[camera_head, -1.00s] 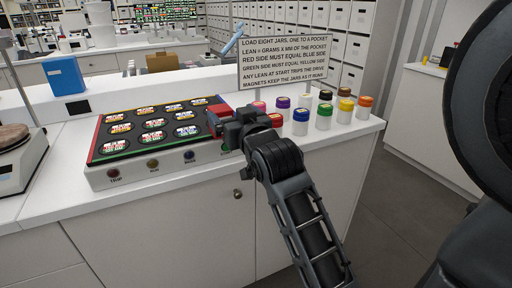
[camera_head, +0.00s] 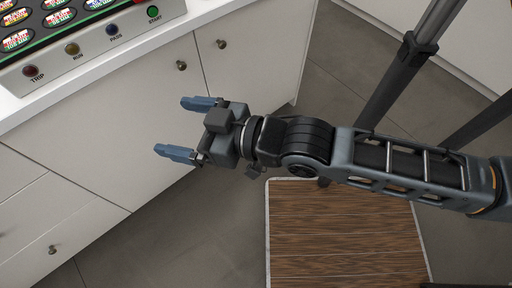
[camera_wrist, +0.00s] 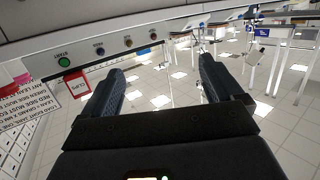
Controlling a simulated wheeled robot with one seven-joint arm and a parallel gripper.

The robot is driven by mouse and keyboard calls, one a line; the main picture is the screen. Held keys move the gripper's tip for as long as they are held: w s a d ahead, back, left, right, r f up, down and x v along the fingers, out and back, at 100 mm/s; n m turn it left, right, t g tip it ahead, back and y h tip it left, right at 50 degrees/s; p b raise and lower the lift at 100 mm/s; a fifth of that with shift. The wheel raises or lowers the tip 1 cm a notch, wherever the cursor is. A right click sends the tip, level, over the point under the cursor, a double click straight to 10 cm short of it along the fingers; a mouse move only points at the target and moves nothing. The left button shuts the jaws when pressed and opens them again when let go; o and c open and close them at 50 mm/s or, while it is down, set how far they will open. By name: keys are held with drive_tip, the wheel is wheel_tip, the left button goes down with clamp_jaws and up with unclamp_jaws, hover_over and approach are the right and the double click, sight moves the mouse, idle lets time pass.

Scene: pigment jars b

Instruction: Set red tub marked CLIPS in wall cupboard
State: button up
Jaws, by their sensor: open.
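The red tub marked CLIPS (camera_wrist: 78,86) shows at the left of the wrist view, at the counter's edge near the green START button, its label upside down. In the head view only a bit of red shows at the top edge, and I cannot tell if it is the tub. My gripper (camera_head: 170,126) is open and empty, in front of the lower cabinet doors and apart from the tub. Its two fingers also show in the wrist view (camera_wrist: 160,68), with nothing between them. I cannot make out a wall cupboard in either current view.
The jar machine (camera_head: 95,45) with its row of buttons sits on the white counter (camera_head: 16,104) at the upper left. Knobbed cabinet doors (camera_head: 130,130) stand below it. A wood-grained surface (camera_head: 340,240) lies at the lower right. Grey floor (camera_head: 205,215) is clear between.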

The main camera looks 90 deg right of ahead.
drive_tip(key=s+a+n+y, duration=0.3)
drive_tip(key=s+a, duration=0.3)
drive_tip(key=s, duration=0.5)
drive_tip(key=shift+s+y, duration=0.15)
drive_tip(key=shift+y, duration=0.45)
drive_tip(key=shift+s+a+r+g, duration=0.1)
drive_tip(key=shift+s+a+g, duration=0.1)
drive_tip(key=shift+s+g, duration=0.15)
